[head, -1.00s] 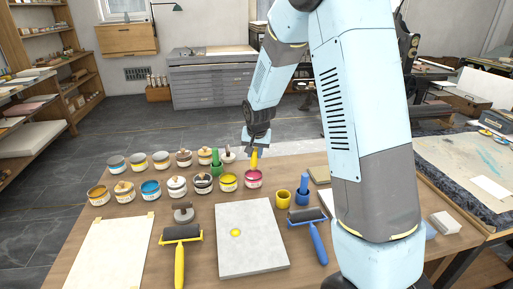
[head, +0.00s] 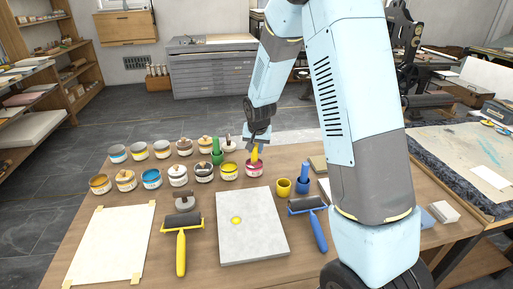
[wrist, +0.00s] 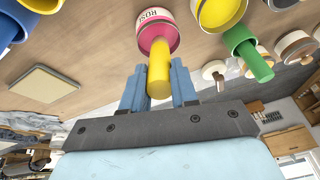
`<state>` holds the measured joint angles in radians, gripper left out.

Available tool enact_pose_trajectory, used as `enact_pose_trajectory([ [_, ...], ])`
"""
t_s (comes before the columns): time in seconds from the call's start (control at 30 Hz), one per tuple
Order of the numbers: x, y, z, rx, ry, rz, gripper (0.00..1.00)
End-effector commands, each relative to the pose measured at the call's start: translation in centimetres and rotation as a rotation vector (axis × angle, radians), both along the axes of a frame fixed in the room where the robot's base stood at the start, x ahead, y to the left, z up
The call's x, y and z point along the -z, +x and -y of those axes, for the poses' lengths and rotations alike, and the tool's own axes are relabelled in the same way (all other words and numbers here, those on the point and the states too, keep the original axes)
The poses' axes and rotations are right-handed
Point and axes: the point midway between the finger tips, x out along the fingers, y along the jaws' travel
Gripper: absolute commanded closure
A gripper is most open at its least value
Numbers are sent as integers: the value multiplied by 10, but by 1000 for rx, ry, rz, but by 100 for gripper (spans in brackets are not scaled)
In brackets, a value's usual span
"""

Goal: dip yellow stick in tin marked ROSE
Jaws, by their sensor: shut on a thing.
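My gripper (head: 256,143) is shut on the yellow stick (head: 254,155), near its upper part. In the wrist view the yellow stick (wrist: 158,68) is between the two blue-grey fingers (wrist: 159,88). Its far end overlaps the pink opening of the tin marked ROSE (wrist: 152,17). In the head view the rose tin (head: 254,173), with pink paint and a white label, is directly below the stick. The stick leans slightly, and its lower end meets the tin's opening. How deep it sits in the paint cannot be told.
A yellow paint tin (head: 228,172) stands left of the rose tin. A green stick (head: 216,150) stands behind it. A grey slab (head: 252,230) and rollers lie in front.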

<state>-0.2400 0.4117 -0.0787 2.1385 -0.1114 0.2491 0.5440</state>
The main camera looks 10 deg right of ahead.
Motion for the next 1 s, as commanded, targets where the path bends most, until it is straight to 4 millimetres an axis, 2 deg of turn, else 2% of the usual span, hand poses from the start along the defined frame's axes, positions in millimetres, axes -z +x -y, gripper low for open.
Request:
enact_pose_trajectory([
  [1.0,7,0,0,0,0,0,100],
])
